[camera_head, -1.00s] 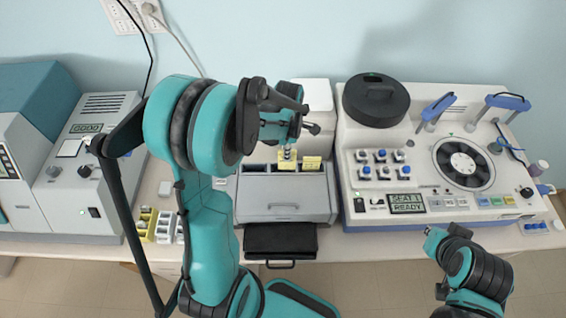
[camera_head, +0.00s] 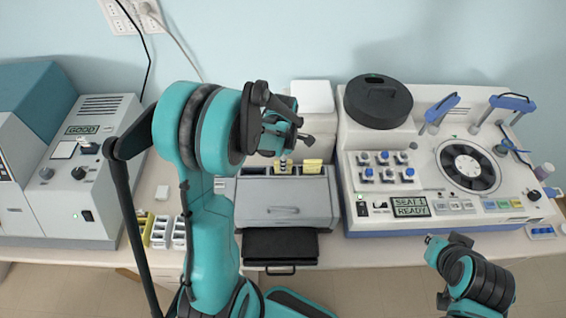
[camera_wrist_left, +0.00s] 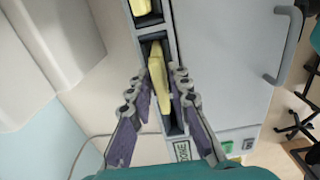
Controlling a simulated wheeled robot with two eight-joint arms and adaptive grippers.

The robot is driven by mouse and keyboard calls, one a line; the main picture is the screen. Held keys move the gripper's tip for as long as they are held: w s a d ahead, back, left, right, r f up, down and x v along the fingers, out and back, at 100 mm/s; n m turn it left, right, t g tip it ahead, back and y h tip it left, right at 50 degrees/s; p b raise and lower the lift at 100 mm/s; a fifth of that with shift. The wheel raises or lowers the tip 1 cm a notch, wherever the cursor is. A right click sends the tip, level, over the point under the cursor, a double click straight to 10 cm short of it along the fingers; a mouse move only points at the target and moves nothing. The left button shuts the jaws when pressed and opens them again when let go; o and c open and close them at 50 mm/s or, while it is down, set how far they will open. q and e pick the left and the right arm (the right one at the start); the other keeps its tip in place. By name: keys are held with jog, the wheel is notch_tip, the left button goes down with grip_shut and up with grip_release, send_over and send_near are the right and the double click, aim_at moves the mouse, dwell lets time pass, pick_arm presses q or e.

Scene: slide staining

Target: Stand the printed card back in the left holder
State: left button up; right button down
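A yellow card (camera_head: 291,169) stands in a dark slot in the top of the grey box (camera_head: 285,203). It also shows upright and slightly tilted in the left wrist view (camera_wrist_left: 157,75). My left gripper (camera_wrist_left: 163,82) is over the slot with its fingers on either side of this card; slim gaps show beside it, so the fingers look open. In the head view the left gripper (camera_head: 286,158) partly covers the card. A second yellow card (camera_head: 312,166) stands in the slot to the right. The card's print is not readable. My right gripper (camera_head: 432,240) is low at the right, fingers unclear.
A dark tray (camera_head: 281,246) juts from the front of the grey box. A stainer with a round black lid (camera_head: 377,101) stands close on the right. A yellow rack (camera_head: 149,228) and white racks stand at the left, beside a white device (camera_head: 75,205).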

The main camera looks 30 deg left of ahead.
pick_arm(q)
jog(key=shift+r, duration=0.1)
jog(key=shift+r+p, duration=0.25)
jog(key=shift+p, duration=0.15)
notch_tip(320, 180, up, 11)
jog(key=s+d+r+m+t, duration=0.2)
jog(key=s+m, duration=0.4)
jog(key=m, duration=0.6)
jog(key=s+d+r+m+t, duration=0.3)
jog(key=s+d+m+t, duration=0.2)
jog(key=m, duration=0.6)
jog(key=shift+s+d+m+p, duration=0.35)
jog(key=shift+s+d, duration=0.4)
jog(key=shift+d, duration=0.45)
